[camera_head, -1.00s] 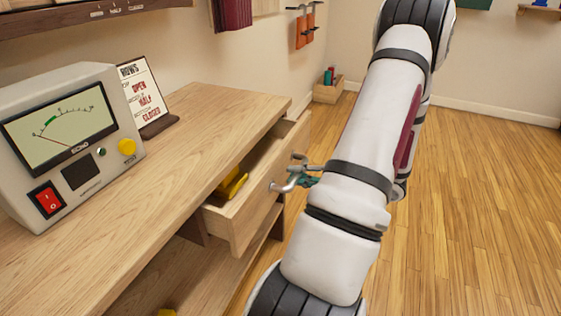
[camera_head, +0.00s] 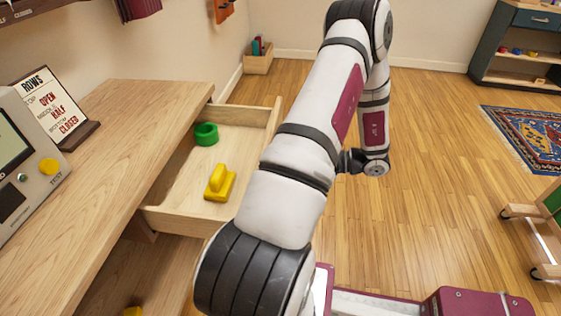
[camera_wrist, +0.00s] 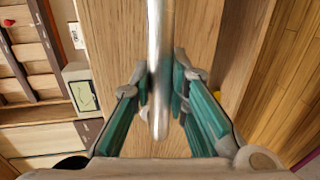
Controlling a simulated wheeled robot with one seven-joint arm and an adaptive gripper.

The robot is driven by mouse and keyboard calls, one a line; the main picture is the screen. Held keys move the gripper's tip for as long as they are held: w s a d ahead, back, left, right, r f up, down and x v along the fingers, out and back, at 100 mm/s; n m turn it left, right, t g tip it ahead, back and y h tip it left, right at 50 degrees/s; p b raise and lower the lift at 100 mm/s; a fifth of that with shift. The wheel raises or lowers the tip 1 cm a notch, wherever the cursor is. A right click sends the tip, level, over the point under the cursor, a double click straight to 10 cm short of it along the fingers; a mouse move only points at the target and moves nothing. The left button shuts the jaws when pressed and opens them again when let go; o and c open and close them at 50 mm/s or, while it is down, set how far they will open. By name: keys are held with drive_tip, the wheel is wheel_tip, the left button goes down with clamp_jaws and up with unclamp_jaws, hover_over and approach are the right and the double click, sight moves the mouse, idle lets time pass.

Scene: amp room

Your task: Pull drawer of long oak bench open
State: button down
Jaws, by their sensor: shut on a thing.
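The long oak bench (camera_head: 140,110) runs along the left in the head view. Its drawer (camera_head: 180,214) stands well out from the bench front, with its inside showing. In the drawer lie a green ring-shaped thing (camera_head: 206,134) and a yellow block with a raised grip (camera_head: 220,184). In the wrist view the metal bar handle (camera_wrist: 158,75) runs between the teal fingers of my gripper (camera_wrist: 160,98), which is shut on it. The wooden drawer front (camera_wrist: 115,25) is behind the handle. My arm hides the gripper and the handle in the head view.
A meter box (camera_head: 20,150) and a sign (camera_head: 55,105) stand on the bench top. A small wooden box (camera_head: 258,58) is by the far wall. Open floor (camera_head: 430,190) lies right of my arm. A rug (camera_head: 535,135) and a dark cabinet (camera_head: 520,45) are farther right.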

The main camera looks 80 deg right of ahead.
drive_tip(key=c, duration=1.5)
unclamp_jaws()
drive_tip(key=shift+c, duration=0.2)
drive_tip(key=shift+s, duration=0.15)
drive_tip(key=v, duration=1.1)
drive_tip(key=shift+s, duration=0.35)
drive_tip(key=shift+d+r, duration=0.1)
